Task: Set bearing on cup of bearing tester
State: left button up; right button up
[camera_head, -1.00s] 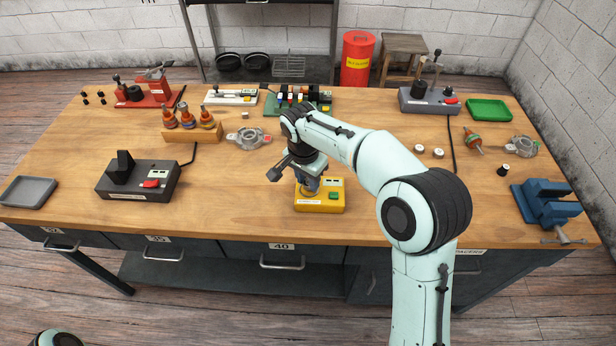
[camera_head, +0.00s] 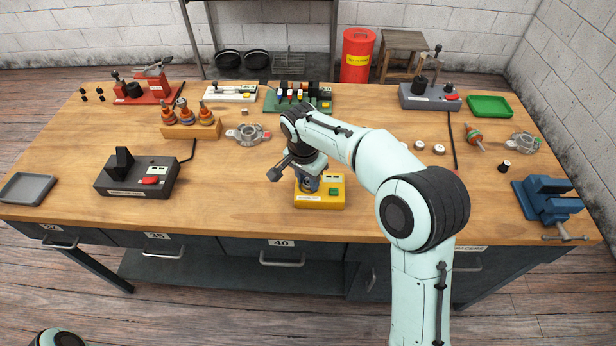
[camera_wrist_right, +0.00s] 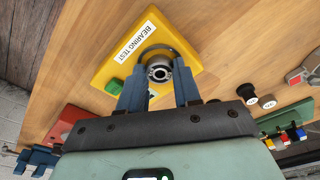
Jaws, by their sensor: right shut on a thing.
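The yellow bearing tester (camera_head: 322,202), with a green button and a "BEARING TEST" label, sits near the table's front edge. It also shows in the right wrist view (camera_wrist_right: 107,68). My right gripper (camera_head: 309,185) points down over its left part. In the right wrist view its two blue fingers are shut on a small steel bearing (camera_wrist_right: 159,72). The bearing is at the tester's round cup (camera_wrist_right: 172,48), whose dark rim curves around its far side. I cannot tell whether the bearing touches the cup floor. My left gripper is out of view.
A dark grey device (camera_head: 139,179) with a red switch stands to the left, beside a grey tray (camera_head: 27,188). A blue vise (camera_head: 548,202) is at the right edge. Behind are a wooden holder (camera_head: 191,130) and an alternator housing (camera_head: 248,134). The wood around the tester is clear.

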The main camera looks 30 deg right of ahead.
dwell(0.6)
jog(key=o, duration=1.1)
jog(key=shift+f, duration=0.1)
jog(key=shift+r+p, duration=1.35)
jog(key=shift+r, duration=1.05)
jog(key=shift+r+p, duration=0.85)
jog(key=shift+r, duration=0.85)
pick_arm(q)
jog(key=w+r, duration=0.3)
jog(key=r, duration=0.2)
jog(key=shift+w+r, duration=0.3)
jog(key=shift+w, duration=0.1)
pick_arm(e)
jog(key=shift+f, duration=0.1)
